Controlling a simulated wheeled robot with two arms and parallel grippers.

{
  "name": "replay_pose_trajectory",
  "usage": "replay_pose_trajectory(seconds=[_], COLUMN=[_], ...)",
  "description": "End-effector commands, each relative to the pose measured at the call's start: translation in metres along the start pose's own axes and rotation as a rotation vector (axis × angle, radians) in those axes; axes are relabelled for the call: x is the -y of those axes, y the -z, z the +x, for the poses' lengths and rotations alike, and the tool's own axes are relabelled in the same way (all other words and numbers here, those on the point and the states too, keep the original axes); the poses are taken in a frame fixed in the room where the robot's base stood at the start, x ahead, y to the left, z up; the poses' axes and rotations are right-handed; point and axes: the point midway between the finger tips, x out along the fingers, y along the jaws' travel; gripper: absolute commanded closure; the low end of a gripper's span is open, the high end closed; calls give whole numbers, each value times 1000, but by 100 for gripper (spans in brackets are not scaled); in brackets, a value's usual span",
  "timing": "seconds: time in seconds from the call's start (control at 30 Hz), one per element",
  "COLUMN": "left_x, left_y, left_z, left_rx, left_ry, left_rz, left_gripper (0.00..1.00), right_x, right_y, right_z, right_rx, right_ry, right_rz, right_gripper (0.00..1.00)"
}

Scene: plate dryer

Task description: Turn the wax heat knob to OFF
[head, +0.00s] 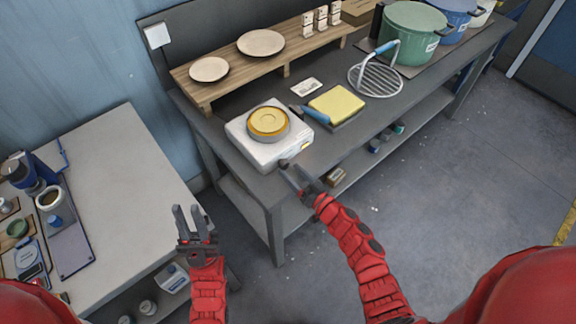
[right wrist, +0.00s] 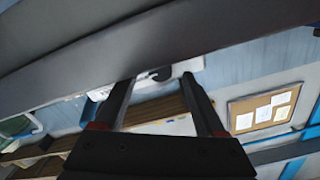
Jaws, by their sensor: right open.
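The wax heater (head: 262,151) is a white box with a round pot of yellow wax (head: 268,121) on top, near the front left of the grey bench. My right gripper (head: 290,168) is open at the heater's front edge. In the right wrist view a dark knob (right wrist: 161,74) on a white surface shows between the open fingertips. I cannot tell whether the fingers touch it or where it points; its marking is not readable. My left gripper (head: 187,211) is open and empty, over the gap between the bench and the left table.
Beside the heater lie a blue-handled tool (head: 316,115), a yellow block (head: 337,103) and a wire rack (head: 375,80). A wooden shelf (head: 235,96) with plates stands behind. Green and blue pots are at the far right. The left table (head: 118,185) has free room.

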Motion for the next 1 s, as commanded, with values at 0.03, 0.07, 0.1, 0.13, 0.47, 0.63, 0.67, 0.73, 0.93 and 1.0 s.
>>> replay_pose_trajectory(seconds=[0.03, 0.07, 0.1, 0.13, 0.47, 0.63, 0.67, 0.73, 0.93, 1.0], left_x=[0, 0, 0, 0, 0, 0, 0, 0, 0, 0], left_y=[0, 0, 0, 0, 1, 0, 0, 0, 0, 0], left_z=[2, 2, 2, 2, 3, 3, 3, 3, 3, 3], left_rx=[0, 0, 0, 0, 0, 0, 0, 0, 0, 0], left_ry=[0, 0, 0, 0, 0, 0, 0, 0, 0, 0], left_rz=[0, 0, 0, 0, 0, 0, 0, 0, 0, 0], left_gripper=[75, 75, 75, 75, 75, 75, 75, 75, 75, 75], right_x=[-1, -1, -1, -1, 0, 0, 0, 0, 0, 0], right_y=[1, 1, 1, 1, -1, 0, 0, 0, 0, 0], right_z=[7, 10, 15, 17, 25, 25, 25, 25, 25, 25], right_rx=[-2, -2, -2, -2, 1, 0, 0, 0, 0, 0], right_ry=[-2, -2, -2, -2, -1, -1, -1, -1, -1, -1], right_rz=[1, 0, 0, 0, -1, -1, -1, -1, -1, -1], right_gripper=[27, 27, 27, 27, 27, 40, 45, 58, 94, 100])
